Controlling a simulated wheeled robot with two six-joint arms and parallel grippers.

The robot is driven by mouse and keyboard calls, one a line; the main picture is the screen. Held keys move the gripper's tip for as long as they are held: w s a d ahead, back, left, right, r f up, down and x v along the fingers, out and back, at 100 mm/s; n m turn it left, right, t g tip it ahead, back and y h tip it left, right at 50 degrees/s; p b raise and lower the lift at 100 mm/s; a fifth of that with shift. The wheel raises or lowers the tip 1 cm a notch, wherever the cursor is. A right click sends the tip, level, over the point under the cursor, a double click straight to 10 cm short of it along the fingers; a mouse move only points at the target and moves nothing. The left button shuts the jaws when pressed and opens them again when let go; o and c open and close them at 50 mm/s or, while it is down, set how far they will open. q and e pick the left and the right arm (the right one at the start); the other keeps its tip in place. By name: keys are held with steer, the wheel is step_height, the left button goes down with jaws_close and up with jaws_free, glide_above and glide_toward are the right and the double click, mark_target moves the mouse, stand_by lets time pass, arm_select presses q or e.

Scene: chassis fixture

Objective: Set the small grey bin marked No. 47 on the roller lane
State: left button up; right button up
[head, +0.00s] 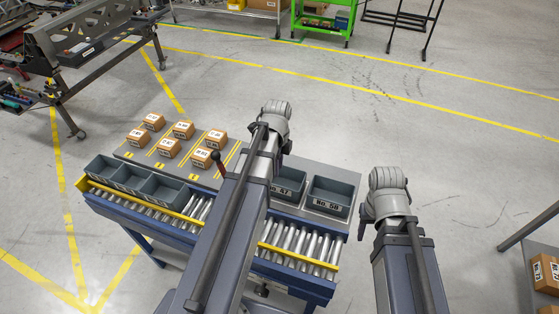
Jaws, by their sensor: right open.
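The small grey bin No. 47 (290,182) stands on the grey deck behind the rollers, its left part hidden behind my left arm. Its label faces the rollers. The roller lane (300,241) runs along the front of the bench with yellow rails; my left arm crosses in front of its middle. Of my right gripper (366,213) little shows, at the left side of my right arm, right of the bench. It is open and apart from the bins.
A similar bin, apparently No. 56 (331,196), stands right of bin No. 47. Several grey bins (163,190) stand at the lane's left end. Small cartons (168,148) stand on the deck behind. Bare rollers show right of my left arm.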

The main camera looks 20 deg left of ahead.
arm_select(q)
step_height(320, 180, down, 10)
steer(key=b, duration=1)
steer(key=shift+d, duration=0.1)
jaws_close()
stand_by(1.0)
step_height(320, 180, up, 11)
steer(key=p, duration=1.1)
